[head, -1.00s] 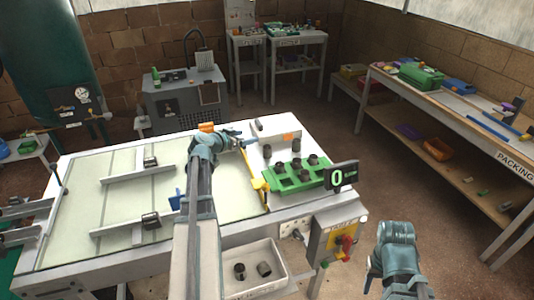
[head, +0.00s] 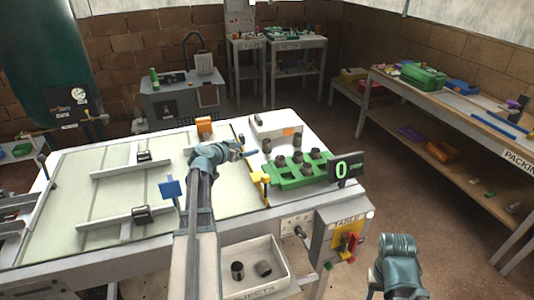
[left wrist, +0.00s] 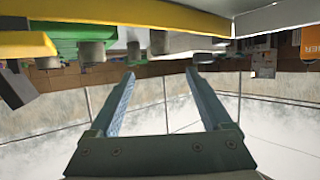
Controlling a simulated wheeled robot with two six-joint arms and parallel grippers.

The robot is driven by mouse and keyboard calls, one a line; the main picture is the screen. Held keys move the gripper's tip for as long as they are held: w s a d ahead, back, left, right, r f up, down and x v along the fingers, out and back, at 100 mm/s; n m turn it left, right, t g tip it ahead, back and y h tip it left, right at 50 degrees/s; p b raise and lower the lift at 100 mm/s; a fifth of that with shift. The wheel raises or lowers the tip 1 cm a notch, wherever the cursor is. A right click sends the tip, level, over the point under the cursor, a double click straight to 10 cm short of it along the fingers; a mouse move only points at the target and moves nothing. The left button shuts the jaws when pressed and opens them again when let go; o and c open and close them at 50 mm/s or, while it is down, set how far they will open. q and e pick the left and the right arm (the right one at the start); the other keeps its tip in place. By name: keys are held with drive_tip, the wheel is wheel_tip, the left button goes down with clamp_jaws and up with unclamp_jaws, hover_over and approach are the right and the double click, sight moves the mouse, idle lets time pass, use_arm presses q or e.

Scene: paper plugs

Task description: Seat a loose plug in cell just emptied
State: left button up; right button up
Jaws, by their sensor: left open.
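A green block with cells (head: 290,184) stands at the right of the bench with several dark grey plugs (head: 315,156) in it. Two plugs stand just behind it, one at the left (head: 267,145) and one farther right (head: 297,141). Which cell is empty cannot be told. My left gripper (head: 243,152) is to the left of the block, over the bench. In the left wrist view its jaws (left wrist: 160,76) are apart with nothing between them; the green block (left wrist: 68,30) and plugs (left wrist: 92,53) appear beyond, upside down. My right arm shows at the lower right; its fingers are out of sight.
A white tray (head: 284,284) at the front holds two plugs (head: 237,270). A display reading 0 (head: 344,169) stands right of the block. Rails (head: 126,230) and a blue piece (head: 170,188) are on the left half.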

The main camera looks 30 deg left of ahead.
sight(264, 145)
use_arm(q)
drive_tip(key=b+x, duration=0.5)
drive_tip(key=x, duration=0.9)
drive_tip(key=shift+a, duration=0.1)
drive_tip(key=shift+s, duration=0.1)
clamp_jaws()
idle(0.3)
